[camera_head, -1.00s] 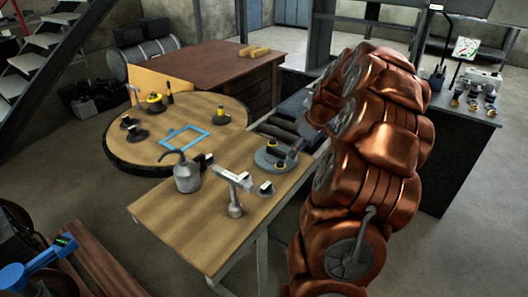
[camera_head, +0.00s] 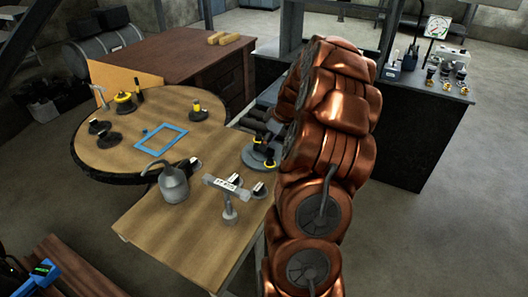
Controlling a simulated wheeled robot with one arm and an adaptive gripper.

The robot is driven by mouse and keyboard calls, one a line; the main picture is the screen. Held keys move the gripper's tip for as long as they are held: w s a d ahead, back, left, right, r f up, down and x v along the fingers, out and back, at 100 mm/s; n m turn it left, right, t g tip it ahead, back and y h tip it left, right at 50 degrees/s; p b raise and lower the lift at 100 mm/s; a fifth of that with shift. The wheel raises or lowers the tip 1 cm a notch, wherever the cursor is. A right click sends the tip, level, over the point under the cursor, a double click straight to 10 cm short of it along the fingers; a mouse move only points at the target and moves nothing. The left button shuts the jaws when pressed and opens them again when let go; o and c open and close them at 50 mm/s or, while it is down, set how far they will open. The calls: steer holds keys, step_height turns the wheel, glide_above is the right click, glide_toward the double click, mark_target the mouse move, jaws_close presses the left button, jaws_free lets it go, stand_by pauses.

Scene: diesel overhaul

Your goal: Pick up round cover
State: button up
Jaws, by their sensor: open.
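A flat grey disc (camera_head: 251,160), which looks like the round cover, lies at the right rear of the light wooden table. Two black-and-yellow knob-like pieces (camera_head: 269,158) stand on or beside it; I cannot tell which. My copper-coloured arm (camera_head: 315,175) rises just right of the disc and hides part of the view there. My gripper cannot be made out from behind the arm. No contact between gripper and disc shows.
A grey oil can (camera_head: 173,184) and a grey T-shaped tool (camera_head: 231,196) stand left and front of the disc. The round tabletop (camera_head: 135,155) holds a blue frame (camera_head: 161,140) and several small tools. Dark cylinders (camera_head: 254,122) lie behind the disc.

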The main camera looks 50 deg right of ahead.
steer(key=shift+p+x, duration=0.5)
steer(key=shift+x, duration=1.15)
steer(key=shift+s, duration=0.1)
jaws_close()
